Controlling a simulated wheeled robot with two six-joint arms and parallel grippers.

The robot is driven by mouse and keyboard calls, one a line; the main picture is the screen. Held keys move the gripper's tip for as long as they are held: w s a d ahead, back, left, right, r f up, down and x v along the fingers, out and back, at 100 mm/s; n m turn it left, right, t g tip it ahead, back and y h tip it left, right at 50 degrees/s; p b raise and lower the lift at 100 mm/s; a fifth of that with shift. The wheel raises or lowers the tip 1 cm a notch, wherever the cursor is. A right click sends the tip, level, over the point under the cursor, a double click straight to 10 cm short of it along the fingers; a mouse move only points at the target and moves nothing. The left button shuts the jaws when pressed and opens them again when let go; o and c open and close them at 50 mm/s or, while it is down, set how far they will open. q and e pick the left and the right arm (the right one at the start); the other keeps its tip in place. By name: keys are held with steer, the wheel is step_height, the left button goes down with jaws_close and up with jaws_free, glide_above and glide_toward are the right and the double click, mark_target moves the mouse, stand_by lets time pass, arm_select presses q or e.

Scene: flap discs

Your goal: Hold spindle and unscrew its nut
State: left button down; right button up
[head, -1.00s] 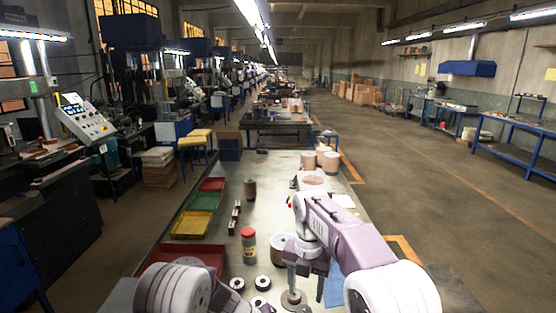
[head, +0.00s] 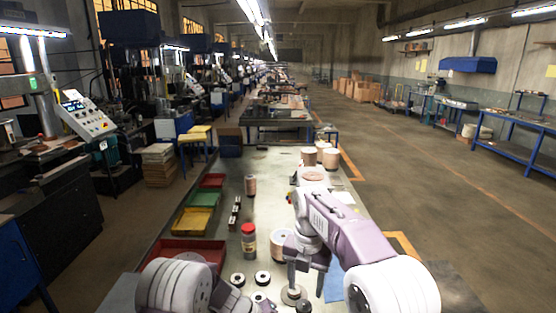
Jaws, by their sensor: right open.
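My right gripper (head: 307,285) is open, fingers pointing down, over the near part of the bench. A round grey metal piece (head: 293,296), which looks like the spindle with its disc, stands below its left finger. I cannot tell whether they touch. A small dark round piece (head: 304,306) beside it may be the nut; it is too small to be sure. My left gripper (head: 264,306) is low at the bottom edge, near the spindle. Its fingers are partly cut off and unclear, so its opening and any grip are hidden.
Several black-and-white rings (head: 262,278) lie left of the spindle. A red-capped jar (head: 248,242) and a wide pale roll (head: 281,245) stand behind. Red, green and yellow trays (head: 193,222) line the left edge. A blue cloth (head: 334,283) lies right.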

arm_select(q)
steer(key=shift+f, duration=0.5)
steer(key=shift+r, duration=0.15)
step_height(320, 180, up, 6)
steer(key=p, duration=0.3)
arm_select(e)
step_height(320, 180, up, 4)
steer(key=shift+f, duration=0.25)
steer(key=shift+d, duration=0.1)
